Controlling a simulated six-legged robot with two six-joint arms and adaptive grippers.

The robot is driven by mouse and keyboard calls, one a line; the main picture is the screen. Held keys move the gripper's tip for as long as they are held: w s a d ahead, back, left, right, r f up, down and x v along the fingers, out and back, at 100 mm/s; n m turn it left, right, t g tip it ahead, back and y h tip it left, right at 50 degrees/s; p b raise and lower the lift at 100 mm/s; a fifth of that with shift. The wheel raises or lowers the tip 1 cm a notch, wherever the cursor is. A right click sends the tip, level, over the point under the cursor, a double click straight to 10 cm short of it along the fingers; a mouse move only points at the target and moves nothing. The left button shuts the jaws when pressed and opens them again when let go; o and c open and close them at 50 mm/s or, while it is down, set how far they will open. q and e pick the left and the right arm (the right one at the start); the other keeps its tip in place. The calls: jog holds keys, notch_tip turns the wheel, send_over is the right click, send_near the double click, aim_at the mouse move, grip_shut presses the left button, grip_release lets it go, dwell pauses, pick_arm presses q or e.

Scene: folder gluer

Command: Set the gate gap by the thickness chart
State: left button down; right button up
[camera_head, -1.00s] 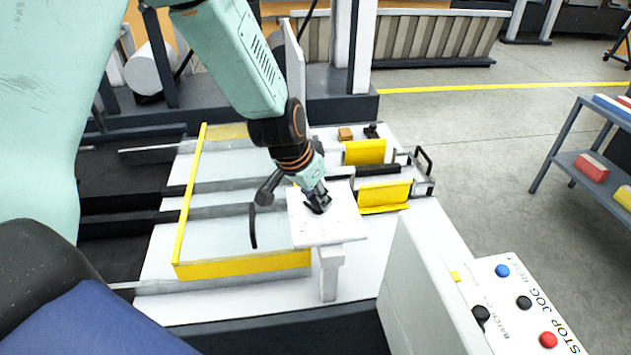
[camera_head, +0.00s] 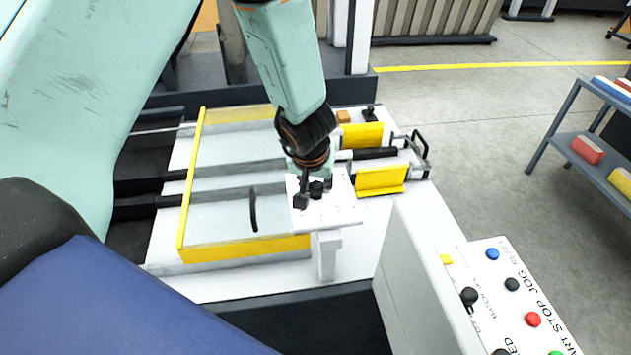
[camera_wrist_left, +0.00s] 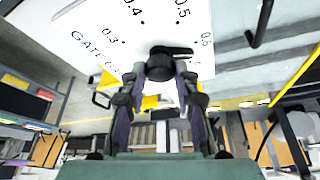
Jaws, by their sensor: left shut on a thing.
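The white gate dial plate (camera_head: 338,208) stands on a post in front of the folder bed. In the left wrist view the plate (camera_wrist_left: 85,22) shows "GATE" lettering and marks from 0.3 to 0.6. A black knob with a pointer (camera_wrist_left: 160,66) sits on it; the pointer lies toward the right, near the 0.6 mark. My left gripper (camera_head: 312,188) is at the plate, and in the left wrist view its fingers (camera_wrist_left: 160,88) are shut on the knob. The fingers partly hide the knob in the head view. My right gripper is out of view. I see no readable thickness chart.
A control panel (camera_head: 490,262) with coloured buttons stands at the lower right. Yellow guides (camera_head: 382,178) and a black handle (camera_head: 422,155) lie behind the plate. A clear cover with a yellow frame (camera_head: 190,185) lies left. A shelf (camera_head: 572,158) stands right; the floor between is clear.

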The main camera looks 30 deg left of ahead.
pick_arm(q)
jog(key=shift+d+f+n+g+y, duration=0.1)
jog(key=shift+n+g+y, duration=0.15)
jog(key=shift+n, duration=0.65)
jog(key=shift+d+f+n+g+y, duration=0.15)
jog(key=shift+n+y, duration=0.2)
jog(key=shift+n, duration=0.55)
jog(key=shift+a+r+n, duration=0.1)
jog(key=shift+n, duration=0.2)
jog(key=c, duration=1)
grip_release()
jog(key=shift+r, duration=0.1)
jog(key=shift+r, duration=0.1)
jog(key=v, duration=0.7)
jog(key=shift+r, duration=0.1)
jog(key=shift+s, duration=0.1)
